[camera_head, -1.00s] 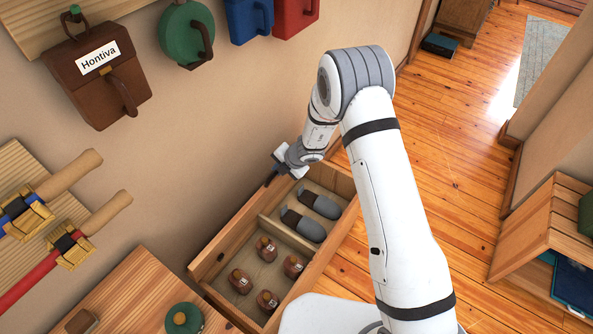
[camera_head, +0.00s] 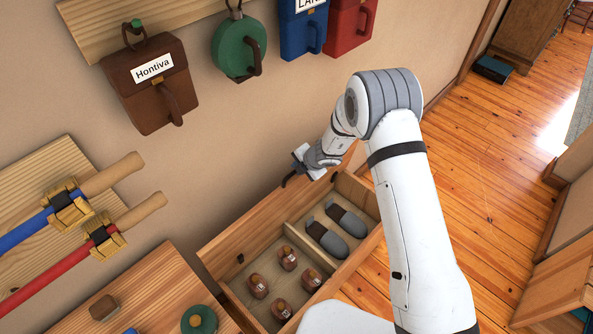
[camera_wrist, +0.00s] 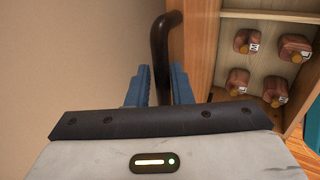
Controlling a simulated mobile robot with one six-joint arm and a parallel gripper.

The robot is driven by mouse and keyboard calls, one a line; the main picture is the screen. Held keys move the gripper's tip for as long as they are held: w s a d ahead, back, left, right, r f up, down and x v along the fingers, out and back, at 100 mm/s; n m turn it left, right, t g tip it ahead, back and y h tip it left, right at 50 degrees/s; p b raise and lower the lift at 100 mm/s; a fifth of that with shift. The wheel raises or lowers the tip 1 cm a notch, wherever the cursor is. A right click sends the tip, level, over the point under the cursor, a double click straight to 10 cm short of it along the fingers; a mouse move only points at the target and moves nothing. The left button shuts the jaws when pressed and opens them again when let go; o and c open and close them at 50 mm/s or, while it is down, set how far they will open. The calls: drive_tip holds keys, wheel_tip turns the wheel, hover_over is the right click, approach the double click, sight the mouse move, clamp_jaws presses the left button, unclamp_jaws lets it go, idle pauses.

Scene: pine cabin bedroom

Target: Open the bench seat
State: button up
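The bench seat (camera_head: 212,247) is a wooden box by the wall with its lid (camera_head: 262,226) raised, so its inside is in view. My gripper (camera_head: 291,176) is at the lid's upper edge, next to the wall. In the wrist view, the dark curved handle (camera_wrist: 161,45) lies between my gripper's blue fingers (camera_wrist: 161,86), which look closed on it. The lid (camera_wrist: 202,45) shows just right of the handle. My wrist hides the finger contact in the head view.
A brown "Hontiva" bag (camera_head: 150,95), a green round bag (camera_head: 232,55), a blue bag (camera_head: 302,35) and a red bag (camera_head: 350,30) hang above. Tools with red and blue shafts hang at left. A wooden surface (camera_head: 150,290) is at lower left. Floor (camera_head: 480,160) is clear at right.

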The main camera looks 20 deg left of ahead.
drive_tip(key=shift+o, duration=1)
drive_tip(key=shift+f, duration=0.1)
drive_tip(key=shift+s, duration=0.2)
drive_tip(key=v, duration=0.7)
drive_tip(key=shift+d+r, duration=0.15)
drive_tip(key=shift+r, duration=0.2)
